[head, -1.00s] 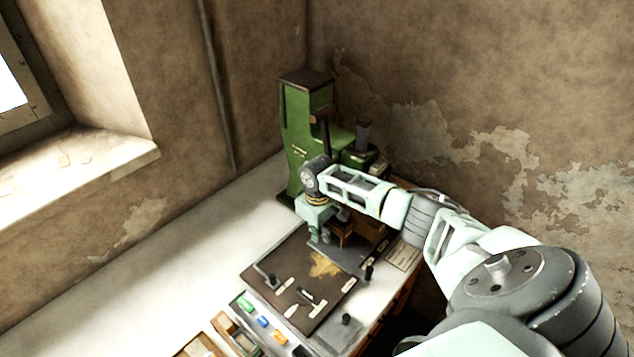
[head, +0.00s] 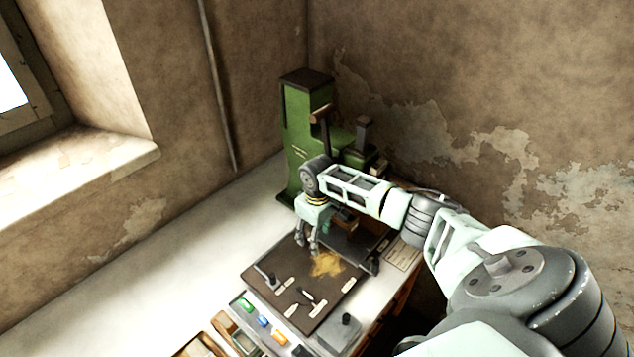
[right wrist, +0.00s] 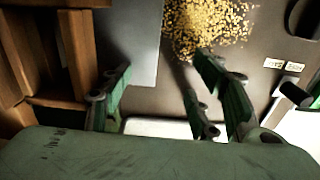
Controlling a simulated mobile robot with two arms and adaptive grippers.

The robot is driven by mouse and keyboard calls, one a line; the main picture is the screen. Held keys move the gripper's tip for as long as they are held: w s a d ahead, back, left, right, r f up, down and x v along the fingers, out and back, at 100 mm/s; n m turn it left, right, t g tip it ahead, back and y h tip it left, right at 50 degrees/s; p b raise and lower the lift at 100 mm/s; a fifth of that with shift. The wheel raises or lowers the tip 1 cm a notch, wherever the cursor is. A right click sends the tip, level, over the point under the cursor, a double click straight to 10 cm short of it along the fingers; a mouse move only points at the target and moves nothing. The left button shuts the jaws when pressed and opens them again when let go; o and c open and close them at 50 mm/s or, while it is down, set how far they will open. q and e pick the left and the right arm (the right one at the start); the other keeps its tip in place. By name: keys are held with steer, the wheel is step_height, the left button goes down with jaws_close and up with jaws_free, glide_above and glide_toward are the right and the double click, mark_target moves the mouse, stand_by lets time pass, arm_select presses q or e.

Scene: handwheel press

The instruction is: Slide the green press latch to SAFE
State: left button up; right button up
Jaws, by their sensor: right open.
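The green press (head: 298,140) stands at the back of the table against the wall, with a brown-gripped handle (head: 321,113) on its upper front. I cannot make out its latch or a SAFE mark; my right arm covers the press's lower part. My right gripper (head: 307,244) points down, open and empty, in front of the press and above the back of a dark board (head: 318,307). In the right wrist view its spread green-padded fingers (right wrist: 168,95) hold nothing. My left gripper is not in view.
Yellow grains (head: 326,265) lie on the board, beside a grey plate (right wrist: 132,45) and wooden pieces (right wrist: 75,50). Small pale labels (right wrist: 284,65) and dark pegs are on the board. The pale surface to the left is clear.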

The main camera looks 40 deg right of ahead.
steer(key=shift+s+f, duration=0.1)
step_height(320, 180, up, 8)
steer(key=p, duration=0.7)
steer(key=shift+p, duration=0.35)
